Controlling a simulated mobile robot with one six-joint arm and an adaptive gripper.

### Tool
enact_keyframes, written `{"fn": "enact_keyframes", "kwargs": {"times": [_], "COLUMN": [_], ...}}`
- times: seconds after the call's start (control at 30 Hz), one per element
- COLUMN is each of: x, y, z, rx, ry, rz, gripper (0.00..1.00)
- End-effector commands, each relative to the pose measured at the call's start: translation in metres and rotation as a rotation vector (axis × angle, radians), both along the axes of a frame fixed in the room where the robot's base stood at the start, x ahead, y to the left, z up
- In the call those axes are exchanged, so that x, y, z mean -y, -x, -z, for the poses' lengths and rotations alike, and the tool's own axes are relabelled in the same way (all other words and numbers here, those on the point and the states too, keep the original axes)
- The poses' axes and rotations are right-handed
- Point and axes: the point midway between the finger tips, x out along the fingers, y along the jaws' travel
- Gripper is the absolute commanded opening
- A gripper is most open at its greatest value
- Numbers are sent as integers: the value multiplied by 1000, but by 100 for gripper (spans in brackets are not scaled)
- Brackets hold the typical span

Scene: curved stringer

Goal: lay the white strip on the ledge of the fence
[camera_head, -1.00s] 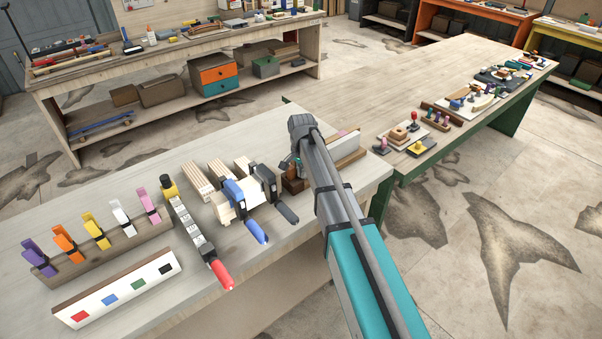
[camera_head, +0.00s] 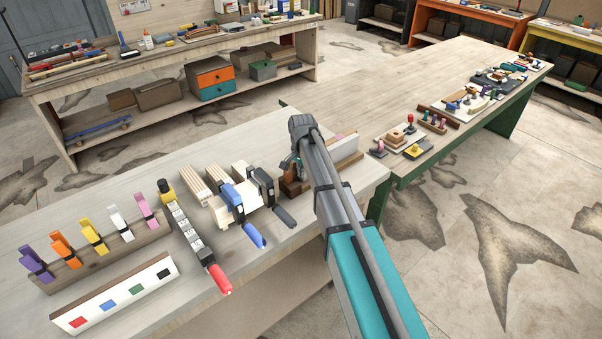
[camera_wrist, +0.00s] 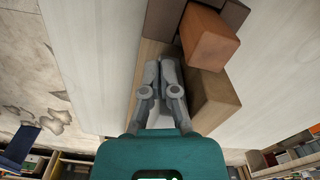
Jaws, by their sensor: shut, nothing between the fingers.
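My gripper (camera_wrist: 166,64) is shut and empty in the wrist view, its fingertips over a light tan wooden surface (camera_wrist: 150,52) beside brown blocks. In the head view my arm hides most of it. A wooden piece with a pale upright face (camera_head: 344,146) stands just right of my arm, partly hidden; I cannot tell whether it is the fence. No plain white strip can be made out for sure. A long white-faced board with coloured squares (camera_head: 117,294) lies at the front left of the near table.
In the wrist view a reddish-brown block (camera_wrist: 208,40) and a brown block (camera_wrist: 214,100) stand close right of the fingers. Clamps (camera_head: 236,205), a red-ended bar (camera_head: 193,235) and coloured clips (camera_head: 92,236) crowd the near table. A second table (camera_head: 400,85) adjoins it.

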Motion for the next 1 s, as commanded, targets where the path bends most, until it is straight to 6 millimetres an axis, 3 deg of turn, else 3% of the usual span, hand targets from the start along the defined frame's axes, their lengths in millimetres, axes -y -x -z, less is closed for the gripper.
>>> {"fn": "enact_keyframes", "kwargs": {"times": [1.0], "x": [0], "y": [0], "z": [-83], "rx": [0], "ry": [0], "rz": [1], "gripper": [0]}}
